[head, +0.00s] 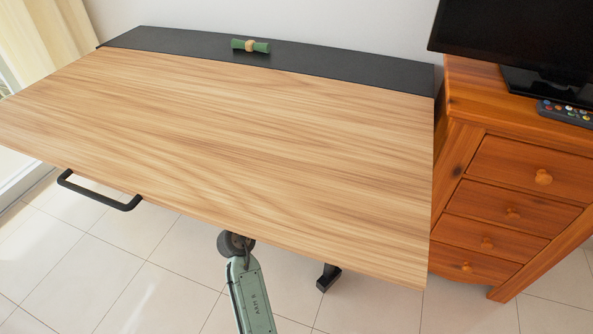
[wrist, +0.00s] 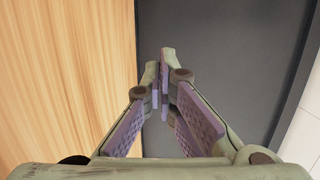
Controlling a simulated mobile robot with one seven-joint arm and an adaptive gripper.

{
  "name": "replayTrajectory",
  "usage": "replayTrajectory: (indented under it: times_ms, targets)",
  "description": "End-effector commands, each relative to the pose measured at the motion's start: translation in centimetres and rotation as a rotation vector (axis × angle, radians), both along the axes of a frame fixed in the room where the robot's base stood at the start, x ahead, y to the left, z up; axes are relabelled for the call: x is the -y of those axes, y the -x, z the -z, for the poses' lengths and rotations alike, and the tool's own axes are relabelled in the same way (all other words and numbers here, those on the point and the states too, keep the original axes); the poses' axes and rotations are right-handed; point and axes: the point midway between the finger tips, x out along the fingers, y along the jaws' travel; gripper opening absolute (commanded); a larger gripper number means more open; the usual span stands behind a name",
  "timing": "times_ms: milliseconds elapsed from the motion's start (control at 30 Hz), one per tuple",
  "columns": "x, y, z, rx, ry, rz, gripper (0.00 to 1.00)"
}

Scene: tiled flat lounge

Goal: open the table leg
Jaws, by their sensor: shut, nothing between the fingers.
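The table (head: 240,150) has a wood-grain top with a black strip (head: 340,75) along its back edge. A black bar handle (head: 100,192) sticks out from its front left edge. A dark foot (head: 328,278), apparently part of a table leg, shows on the floor below the front edge; the rest of the leg is hidden by the top. My gripper (wrist: 163,88) is shut and empty in the wrist view, in front of a dark grey panel (wrist: 225,45) beside a wood-grain surface (wrist: 65,70). I cannot tell whether it touches either. The head view does not show my gripper.
A green roll-shaped object with a tan band (head: 250,46) lies on the black strip. A wooden drawer chest (head: 480,200) stands close to the table's right side, with a screen (head: 515,40) and a remote (head: 565,112) on top. Tiled floor (head: 90,270) is clear in front.

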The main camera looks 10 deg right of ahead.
Motion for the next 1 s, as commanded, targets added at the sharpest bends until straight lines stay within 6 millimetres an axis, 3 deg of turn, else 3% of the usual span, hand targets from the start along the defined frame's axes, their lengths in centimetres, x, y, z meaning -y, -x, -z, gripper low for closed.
replayTrajectory:
  times_ms: [333,400,600,1000]
  targets:
    - [5.4,-5.3,-0.3,0.001,-0.001,0.002,0.00]
    - [5.8,-3.7,-0.1,-0.002,-0.004,0.002,0.00]
    - [6.6,-1.9,-0.1,0.000,-0.001,-0.001,0.00]
    - [6.8,-1.5,0.0,0.001,-0.001,-0.001,0.00]
